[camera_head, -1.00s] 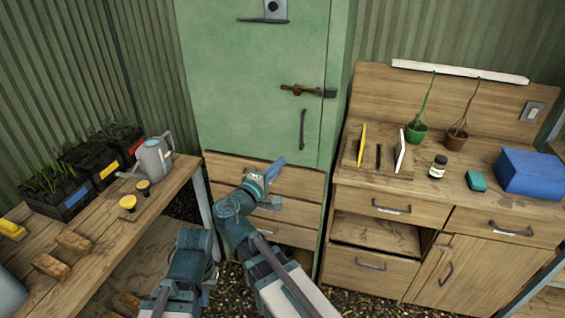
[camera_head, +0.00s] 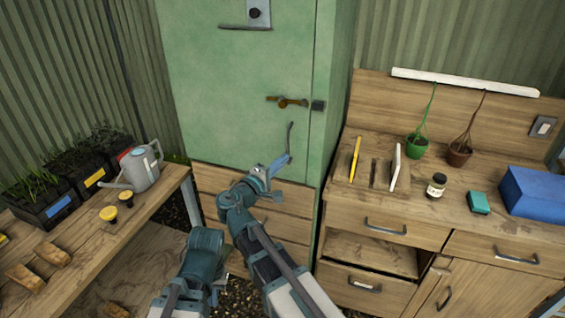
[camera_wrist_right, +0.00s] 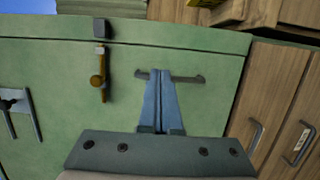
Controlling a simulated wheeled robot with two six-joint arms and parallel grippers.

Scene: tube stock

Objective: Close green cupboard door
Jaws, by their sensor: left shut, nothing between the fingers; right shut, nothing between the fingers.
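The green cupboard door (camera_head: 225,115) looks flush or nearly flush with its frame; I cannot tell if it is fully shut. Its dark bar handle (camera_head: 291,138) is upright near the right edge. My right gripper (camera_head: 286,158) is shut and empty, its blue fingertips at the handle's lower part. In the right wrist view, the fingertips (camera_wrist_right: 161,72) overlap the handle (camera_wrist_right: 187,79); contact is unclear. A brass bolt (camera_head: 287,102) sits on the door, beside a dark keeper (camera_head: 318,105) on the frame. My left gripper (camera_head: 214,296) is low, away from the door, and partly hidden.
Wooden drawers (camera_head: 215,180) sit below the door. A left bench (camera_head: 90,245) holds a watering can (camera_head: 145,168) and planters. A right workbench (camera_head: 420,205) holds tools, pots and a blue box (camera_head: 533,192). Gravel floor shows between the left bench and cupboard.

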